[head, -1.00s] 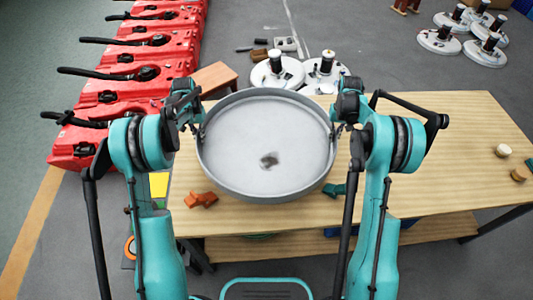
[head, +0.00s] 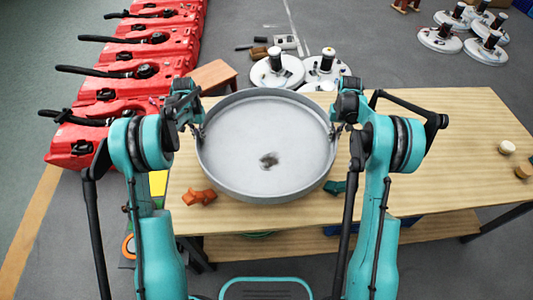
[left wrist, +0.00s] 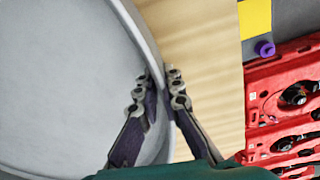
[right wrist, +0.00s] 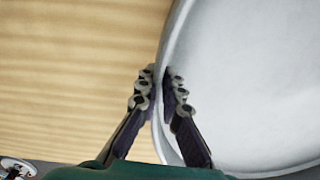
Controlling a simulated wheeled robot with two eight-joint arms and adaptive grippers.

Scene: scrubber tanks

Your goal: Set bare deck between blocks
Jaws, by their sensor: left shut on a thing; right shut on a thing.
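The bare deck (head: 265,140) is a round, shallow grey-white pan with a raised rim and a small dark mark near its front. It hangs level between my two arms over the wooden table. My left gripper (head: 200,132) is shut on its left rim, with a finger on each side of the wall in the left wrist view (left wrist: 160,90). My right gripper (head: 338,128) is shut on its right rim likewise in the right wrist view (right wrist: 158,88). An orange block (head: 199,197) lies at the deck's front left and a teal block (head: 335,187) at its front right. The table under the deck is hidden.
The wooden table (head: 440,150) is clear to the right except for small round pieces (head: 507,147) at its edge. Red tanks (head: 120,90) line the floor at left. White discs with black posts (head: 277,72) stand behind the table. A wooden stool (head: 213,75) stands behind left.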

